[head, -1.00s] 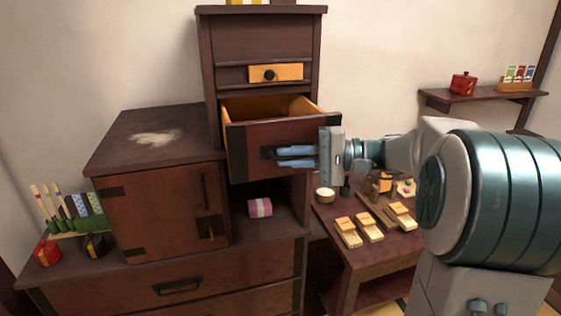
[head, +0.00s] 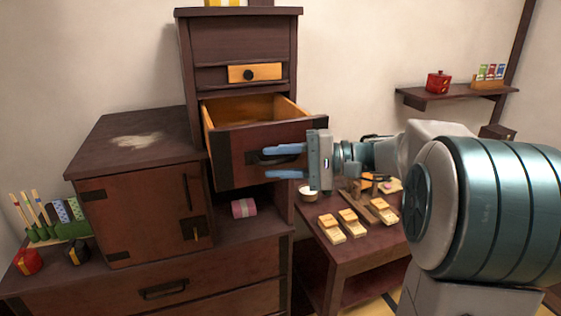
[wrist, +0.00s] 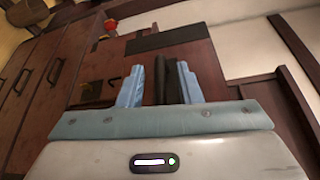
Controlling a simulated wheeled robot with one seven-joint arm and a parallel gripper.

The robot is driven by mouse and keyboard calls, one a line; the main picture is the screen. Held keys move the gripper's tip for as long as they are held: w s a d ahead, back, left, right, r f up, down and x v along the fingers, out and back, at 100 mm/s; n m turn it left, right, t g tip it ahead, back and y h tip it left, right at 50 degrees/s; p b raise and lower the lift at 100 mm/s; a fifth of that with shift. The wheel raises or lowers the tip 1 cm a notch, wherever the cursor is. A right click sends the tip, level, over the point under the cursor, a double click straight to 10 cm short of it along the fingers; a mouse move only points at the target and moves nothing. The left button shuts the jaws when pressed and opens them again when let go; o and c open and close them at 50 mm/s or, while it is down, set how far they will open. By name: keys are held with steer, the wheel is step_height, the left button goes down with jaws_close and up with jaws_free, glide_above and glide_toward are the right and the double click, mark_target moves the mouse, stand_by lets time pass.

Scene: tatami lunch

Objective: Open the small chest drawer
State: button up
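The dark wood small chest (head: 240,42) stands against the wall. Its drawer (head: 222,160) is pulled well out, showing an empty-looking light wood inside. A dark handle (head: 258,158) is on the drawer's front. My gripper (head: 285,162) is at the drawer front, its two blue fingers spread apart at the handle, one higher and one lower. In the wrist view the dark handle (wrist: 161,80) shows between the open fingers, with gaps beside it. A smaller drawer with a light front and round knob (head: 254,73) above is shut.
A low table (head: 345,252) with several wooden blocks stands at the right, below my arm. A wall shelf (head: 455,97) holds a red pot. A lower cabinet with a door (head: 140,215) is at the left. A pink-and-white package (head: 244,207) lies beneath the drawer.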

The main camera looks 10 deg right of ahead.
steer(key=b+v, duration=0.1)
steer(key=v, duration=1.2)
steer(key=shift+d, duration=0.35)
steer(key=shift+r, duration=0.1)
steer(key=s+a+f+g+h, duration=0.3)
steer(key=s+a+f+h, duration=0.5)
steer(key=a+f, duration=0.3)
steer(key=s+d+f+n+t+h, duration=0.2)
steer(key=s+d+f+n+h, duration=0.1)
steer(key=s+f+h, duration=0.5)
steer(key=shift+f+n+h+p, duration=0.35)
steer(key=shift+f+n, duration=0.25)
steer(key=shift+f, duration=0.3)
